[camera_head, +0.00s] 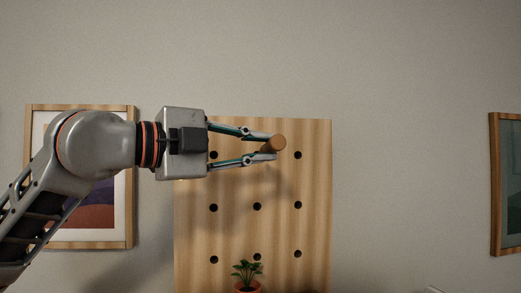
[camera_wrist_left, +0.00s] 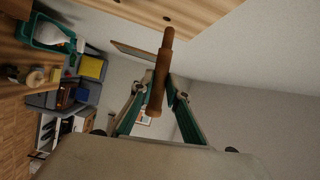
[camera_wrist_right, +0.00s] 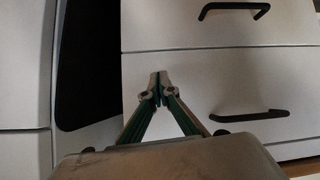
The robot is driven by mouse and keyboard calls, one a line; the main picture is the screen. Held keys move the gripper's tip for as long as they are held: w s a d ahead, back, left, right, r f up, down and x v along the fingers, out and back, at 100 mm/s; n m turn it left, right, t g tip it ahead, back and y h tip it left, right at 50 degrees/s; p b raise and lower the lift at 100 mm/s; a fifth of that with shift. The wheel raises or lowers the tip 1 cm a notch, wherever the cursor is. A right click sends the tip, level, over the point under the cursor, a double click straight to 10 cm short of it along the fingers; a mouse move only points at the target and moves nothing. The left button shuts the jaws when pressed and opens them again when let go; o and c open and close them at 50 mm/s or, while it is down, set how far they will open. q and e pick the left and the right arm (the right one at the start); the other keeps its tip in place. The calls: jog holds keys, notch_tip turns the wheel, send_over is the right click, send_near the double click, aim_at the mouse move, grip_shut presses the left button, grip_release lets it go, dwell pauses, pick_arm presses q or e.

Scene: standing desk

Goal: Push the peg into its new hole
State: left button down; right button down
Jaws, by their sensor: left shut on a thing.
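A wooden peg (camera_head: 275,144) is between the fingertips of my left gripper (camera_head: 266,149), in front of the top row of a wooden pegboard (camera_head: 236,183). The board has rows of dark holes; the top-middle hole is hidden behind the peg and fingers. In the left wrist view the peg (camera_wrist_left: 160,75) is long and brown, with a narrower far end pointing toward the board (camera_wrist_left: 205,8). The far end looks apart from the board, but the exact gap is hard to tell. My right gripper (camera_wrist_right: 158,86) shows only in its wrist view, fingertips together and empty.
A potted plant (camera_head: 247,274) stands before the board's bottom. Framed pictures hang left (camera_head: 112,222) and right (camera_head: 494,180). White drawers (camera_wrist_right: 220,75) with black handles are in front of my right gripper.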

pick_arm(q)
jog(key=w, duration=0.2)
jog(key=w+a, duration=0.1)
jog(key=w, duration=0.1)
jog(key=shift+w+f, duration=0.15)
jog(key=shift+w, duration=0.05)
dwell(0.6)
dwell(1.1)
jog(key=shift+w, duration=0.1)
dwell(0.8)
jog(key=shift+w+a+f, duration=0.1)
jog(key=shift+w+a, duration=0.1)
jog(key=shift+w, duration=0.9)
jog(key=shift+w+a+f+p, duration=0.1)
jog(key=shift+w+p, duration=0.15)
jog(key=shift+w, duration=0.3)
jog(key=shift+w+a+f+p, duration=0.1)
jog(key=shift+w+p, duration=0.15)
jog(key=shift+w, duration=0.3)
jog(key=c, duration=1.9)
grip_release()
